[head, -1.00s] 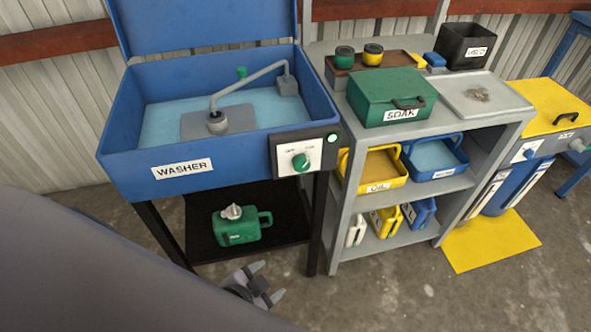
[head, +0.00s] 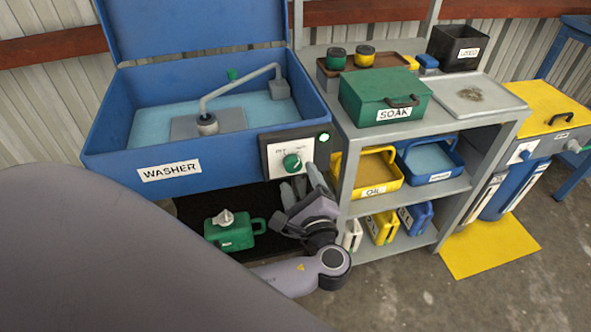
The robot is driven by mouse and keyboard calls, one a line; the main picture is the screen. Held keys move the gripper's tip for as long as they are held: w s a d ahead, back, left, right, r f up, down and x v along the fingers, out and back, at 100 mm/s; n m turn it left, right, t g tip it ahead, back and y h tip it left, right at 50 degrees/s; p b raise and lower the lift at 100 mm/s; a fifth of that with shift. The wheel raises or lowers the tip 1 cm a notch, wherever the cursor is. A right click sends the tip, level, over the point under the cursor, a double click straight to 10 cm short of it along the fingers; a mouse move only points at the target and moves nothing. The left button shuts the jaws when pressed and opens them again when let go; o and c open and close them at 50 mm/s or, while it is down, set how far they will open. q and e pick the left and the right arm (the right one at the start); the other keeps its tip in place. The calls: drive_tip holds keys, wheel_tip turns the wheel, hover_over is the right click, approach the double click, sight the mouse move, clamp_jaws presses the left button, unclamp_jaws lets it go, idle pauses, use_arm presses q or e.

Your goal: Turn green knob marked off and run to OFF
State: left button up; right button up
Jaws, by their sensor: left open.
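The green knob (head: 292,162) sits on a white plate in the dark control box at the right front corner of the blue washer (head: 110,160). Small OFF and RUN lettering is above it, too small to tell exactly where the knob points. A green light (head: 324,137) glows on the box. My left gripper (head: 303,184) is just below the knob, fingers pointing up toward it. It is open and seems apart from the knob. My right gripper is not in view.
A grey shelf (head: 345,195) with oil and other trays stands close to the right of my gripper. A green can (head: 232,231) is on the black lower shelf under the washer. The washer's lid (head: 195,25) is raised.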

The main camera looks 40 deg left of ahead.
sight(294, 168)
use_arm(q)
drive_tip(key=shift+x, duration=2.05)
drive_tip(key=c, duration=1.1)
drive_tip(key=shift+o, duration=0.2)
